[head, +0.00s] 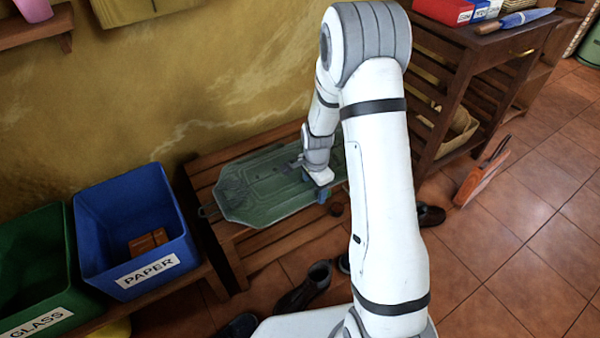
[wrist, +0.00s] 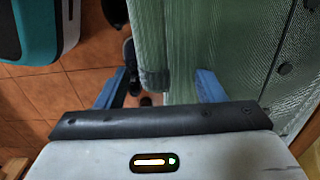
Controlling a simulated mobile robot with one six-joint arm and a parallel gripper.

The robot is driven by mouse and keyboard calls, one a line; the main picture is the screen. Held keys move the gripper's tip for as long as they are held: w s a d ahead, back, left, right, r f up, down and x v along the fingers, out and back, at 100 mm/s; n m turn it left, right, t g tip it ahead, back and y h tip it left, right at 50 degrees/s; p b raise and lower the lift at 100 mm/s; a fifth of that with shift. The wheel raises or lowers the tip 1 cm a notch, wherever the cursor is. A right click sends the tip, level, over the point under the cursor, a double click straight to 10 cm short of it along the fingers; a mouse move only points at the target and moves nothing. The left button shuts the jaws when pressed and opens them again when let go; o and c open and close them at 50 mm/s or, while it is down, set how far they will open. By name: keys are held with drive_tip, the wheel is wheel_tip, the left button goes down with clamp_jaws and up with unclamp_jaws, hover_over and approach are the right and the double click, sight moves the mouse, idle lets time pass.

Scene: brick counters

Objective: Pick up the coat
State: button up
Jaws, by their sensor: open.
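A green coat-like item (head: 262,190) lies flat on a wooden slatted bench (head: 235,240) against the wall in the head view. In the wrist view its green ribbed surface (wrist: 240,50) fills the right side. My gripper (head: 318,190) is at the item's right part, low over its front edge. In the wrist view my gripper (wrist: 158,86) is open, with its two blue fingers spread apart. A green edge of the item (wrist: 154,78) shows between the fingers. I cannot tell whether the fingers touch it. My arm hides part of the item's right end.
A blue PAPER bin (head: 135,220) and a green GLASS bin (head: 40,270) stand left of the bench. Shoes (head: 305,287) lie on the tiled floor in front. A wooden shelf unit (head: 465,85) stands to the right, with an orange object (head: 482,172) beside it.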

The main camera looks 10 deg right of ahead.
drive_tip(key=shift+f, duration=0.55)
drive_tip(key=shift+c, duration=0.3)
drive_tip(key=shift+r, duration=0.1)
clamp_jaws()
